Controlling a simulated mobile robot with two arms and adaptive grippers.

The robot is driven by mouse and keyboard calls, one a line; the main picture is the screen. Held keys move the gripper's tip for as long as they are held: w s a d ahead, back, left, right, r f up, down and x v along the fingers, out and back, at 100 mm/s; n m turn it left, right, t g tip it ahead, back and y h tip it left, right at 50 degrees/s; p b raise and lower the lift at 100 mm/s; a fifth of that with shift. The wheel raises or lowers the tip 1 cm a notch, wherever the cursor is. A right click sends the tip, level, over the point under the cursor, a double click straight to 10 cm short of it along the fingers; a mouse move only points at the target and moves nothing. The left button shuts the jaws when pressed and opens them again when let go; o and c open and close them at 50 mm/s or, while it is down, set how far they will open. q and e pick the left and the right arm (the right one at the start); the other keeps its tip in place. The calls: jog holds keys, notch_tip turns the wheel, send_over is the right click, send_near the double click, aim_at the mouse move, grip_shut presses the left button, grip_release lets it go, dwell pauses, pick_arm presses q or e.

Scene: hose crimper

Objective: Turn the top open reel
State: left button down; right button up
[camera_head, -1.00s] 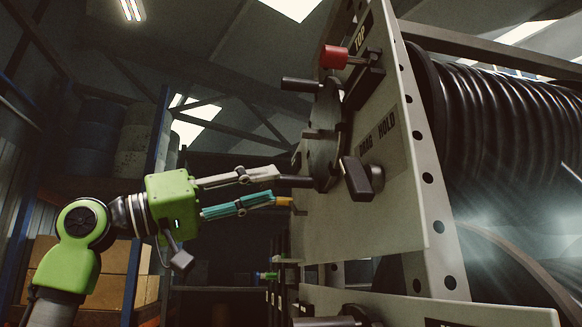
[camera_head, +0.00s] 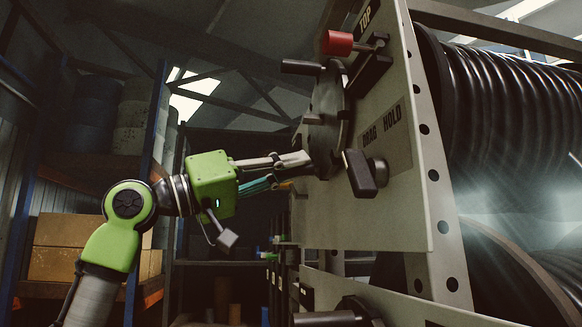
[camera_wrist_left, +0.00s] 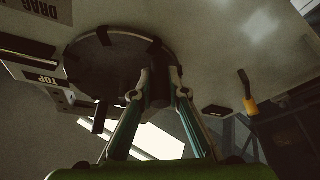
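The top reel's dark round crank plate (camera_head: 328,118), with several pegs, is mounted on the pale panel (camera_head: 360,222) marked TOP and DRAG HOLD. It also shows in the left wrist view (camera_wrist_left: 112,62). Black ribbed hose (camera_head: 515,110) is wound behind the panel. My left gripper (camera_head: 296,168) reaches the plate's lower left edge. In the left wrist view its two fingers (camera_wrist_left: 160,82) stand on either side of a dark peg (camera_wrist_left: 158,92). I cannot tell whether the pads press on it. My right gripper is not in view.
A red knob (camera_head: 337,43) on a lever sits above the plate. A dark clamp knob (camera_head: 359,173) juts out just right of my fingers. Another dark handle (camera_head: 330,319) is at the bottom. Shelves with boxes (camera_head: 65,245) stand at the left.

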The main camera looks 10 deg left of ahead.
aim_at(313, 156)
pick_arm(q)
jog(key=shift+a+r, duration=0.2)
jog(key=shift+r, duration=0.1)
jog(key=shift+w+a+r, duration=0.4)
jog(key=shift+w+r, duration=0.3)
jog(key=shift+w, duration=0.3)
jog(key=shift+w+d+f, duration=0.1)
jog(key=shift+w+f, duration=0.05)
jog(key=c, duration=2)
grip_release()
jog(key=shift+f, duration=0.1)
jog(key=v, duration=1.2)
